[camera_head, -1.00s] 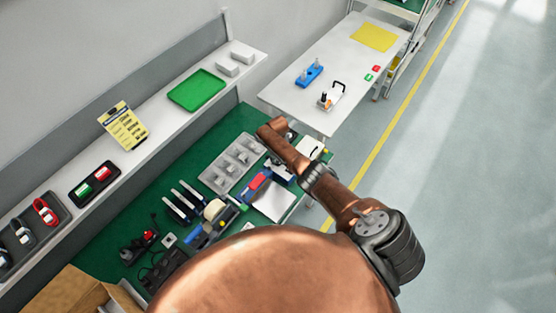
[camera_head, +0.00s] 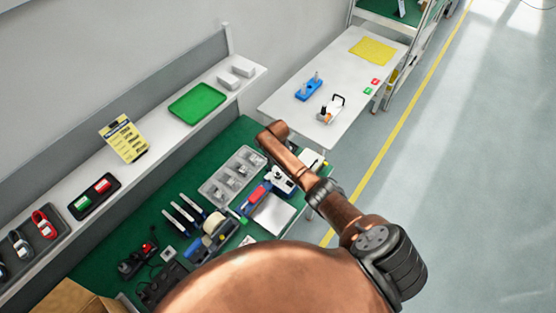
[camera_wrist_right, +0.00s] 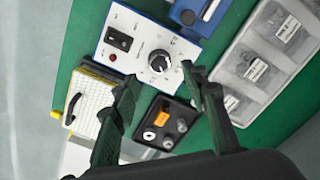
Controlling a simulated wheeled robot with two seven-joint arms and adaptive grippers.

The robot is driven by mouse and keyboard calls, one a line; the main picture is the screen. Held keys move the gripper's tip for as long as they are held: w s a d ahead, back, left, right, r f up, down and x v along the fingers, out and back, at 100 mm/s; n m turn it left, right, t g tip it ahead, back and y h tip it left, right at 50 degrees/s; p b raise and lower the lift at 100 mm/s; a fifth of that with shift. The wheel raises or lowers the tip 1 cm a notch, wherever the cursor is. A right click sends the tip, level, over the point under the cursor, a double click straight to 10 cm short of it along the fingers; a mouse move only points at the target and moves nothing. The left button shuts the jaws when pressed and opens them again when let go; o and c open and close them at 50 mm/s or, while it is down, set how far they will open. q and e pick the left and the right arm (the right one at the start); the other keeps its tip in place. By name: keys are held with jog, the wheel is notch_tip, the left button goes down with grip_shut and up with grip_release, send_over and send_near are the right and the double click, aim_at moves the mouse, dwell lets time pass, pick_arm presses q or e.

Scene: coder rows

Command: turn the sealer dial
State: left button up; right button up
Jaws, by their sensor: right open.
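The sealer is a blue box with a white front panel (camera_wrist_right: 140,25), seen close up in the right wrist view. Its round dial (camera_wrist_right: 159,62) is black with a light pointer mark; a black rocker switch (camera_wrist_right: 118,39) and a red button (camera_wrist_right: 112,57) sit to its left. My right gripper (camera_wrist_right: 160,78) is open, its dark fingertips to either side of and just below the dial in the picture. I cannot tell whether they touch it. In the head view the sealer (camera_head: 284,182) is partly behind my right arm, and the right gripper's fingers are not clear there. My left gripper is not in view.
A grey compartment tray (camera_wrist_right: 240,66) lies right of the sealer. A black box with knobs (camera_wrist_right: 168,128) and a white handled item (camera_wrist_right: 92,102) are below it. Several tools and a tape dispenser (camera_head: 214,232) crowd the green bench. A shelf with a green tray (camera_head: 197,102) runs behind.

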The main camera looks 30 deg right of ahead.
aim_at(278, 174)
notch_tip(278, 174, up, 6)
jog(key=shift+r, duration=0.25)
dwell(0.5)
